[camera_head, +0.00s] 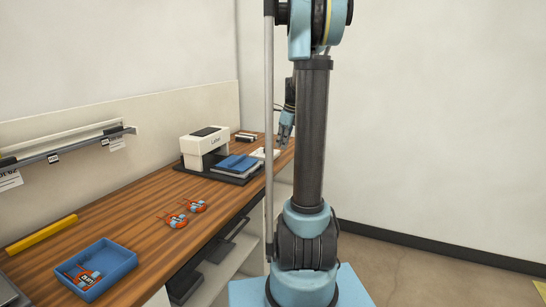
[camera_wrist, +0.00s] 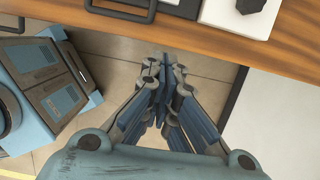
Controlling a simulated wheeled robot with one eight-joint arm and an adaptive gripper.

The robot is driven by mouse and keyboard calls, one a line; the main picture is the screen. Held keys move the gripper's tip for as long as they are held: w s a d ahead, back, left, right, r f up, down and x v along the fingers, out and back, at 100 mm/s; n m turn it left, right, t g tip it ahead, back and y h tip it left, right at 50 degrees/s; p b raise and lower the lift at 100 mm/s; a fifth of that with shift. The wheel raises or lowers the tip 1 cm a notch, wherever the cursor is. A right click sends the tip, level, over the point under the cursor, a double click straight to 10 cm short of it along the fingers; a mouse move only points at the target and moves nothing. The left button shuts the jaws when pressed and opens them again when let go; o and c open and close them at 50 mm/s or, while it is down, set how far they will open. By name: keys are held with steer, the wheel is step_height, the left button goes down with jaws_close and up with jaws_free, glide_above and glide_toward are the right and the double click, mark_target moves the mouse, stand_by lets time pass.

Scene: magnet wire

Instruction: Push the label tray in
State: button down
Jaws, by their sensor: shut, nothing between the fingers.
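A white label printer (camera_head: 204,147) stands on the wooden bench. In front of it is a dark tray (camera_head: 238,178) with a blue top (camera_head: 236,162), which looks like the label tray. It seems to stick out from the printer. My gripper (camera_head: 287,128) is shut and empty, at the bench's far end beyond the tray and apart from it, partly behind my own column. In the wrist view my gripper (camera_wrist: 165,85) points at the bench edge with its fingers together, over the floor. I cannot tell for certain whether the tray shows in the wrist view.
The bench (camera_head: 130,225) holds a blue bin (camera_head: 118,260), orange-red packs (camera_head: 185,212) and a yellow bar (camera_head: 40,233). In the wrist view, a dark loop handle (camera_wrist: 125,14) and a white block with a black knob (camera_wrist: 240,16) lie by the bench edge. A white panel (camera_wrist: 280,125) is at right.

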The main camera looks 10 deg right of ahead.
steer(key=x, duration=0.9)
steer(key=shift+w+a+f, duration=0.15)
steer(key=shift+w+a, duration=0.3)
steer(key=shift+a, duration=0.15)
steer(key=shift+w+a+f, duration=0.15)
steer(key=shift+w+a, duration=0.3)
steer(key=shift+a, duration=0.15)
steer(key=shift+w+a, duration=0.35)
steer(key=shift+a, duration=0.2)
